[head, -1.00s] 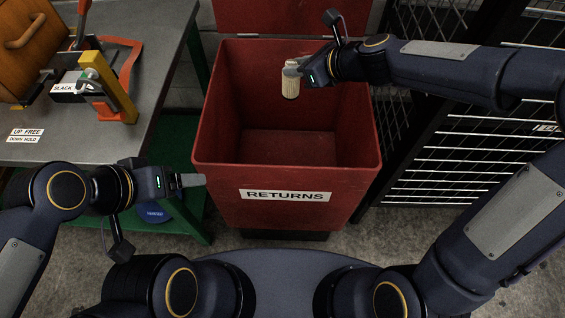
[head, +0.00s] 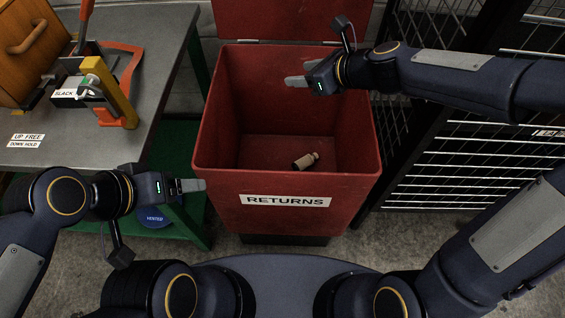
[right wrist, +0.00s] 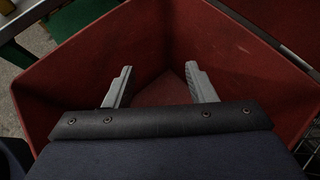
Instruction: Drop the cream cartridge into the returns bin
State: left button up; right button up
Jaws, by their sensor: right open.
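My right gripper (head: 298,73) is open and empty above the bin's opening. Its two spread fingers show in the right wrist view (right wrist: 160,88), with the bin's red walls (right wrist: 95,55) around them and no cartridge between them. My left gripper (head: 192,185) is at the bin's front left edge, seen from the side; whether its fingers are apart does not show.
A grey workbench (head: 110,160) with a yellow and orange fixture (head: 118,95) stands at the left. A blue disc (head: 153,217) sits on the green shelf below it. A black wire-mesh rack (head: 455,150) stands right of the bin.

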jog(key=p+v, duration=0.1)
jog(key=v, duration=0.4)
jog(key=shift+s+d+r, duration=0.15)
jog(key=shift+d+r, duration=0.05)
jog(key=shift+d, duration=0.05)
jog(key=s+d+f+n+h, duration=0.1)
jog(key=s+d+n+h, duration=0.1)
jog(key=s+d+n, duration=0.45)
jog(key=s+d+f+n+g+h, duration=0.1)
jog(key=s+d+n, duration=0.2)
jog(key=s+n, duration=0.65)
jog(key=s+d+f+n+h, duration=0.15)
jog(key=s+d+n, duration=0.25)
jog(key=s+n, duration=0.4)
notch_tip(320, 180, up, 21)
jog(key=s+p, duration=0.1)
jog(key=p, duration=2.1)
jog(key=shift+d+r+h, duration=0.25)
jog(key=shift+h, duration=0.1)
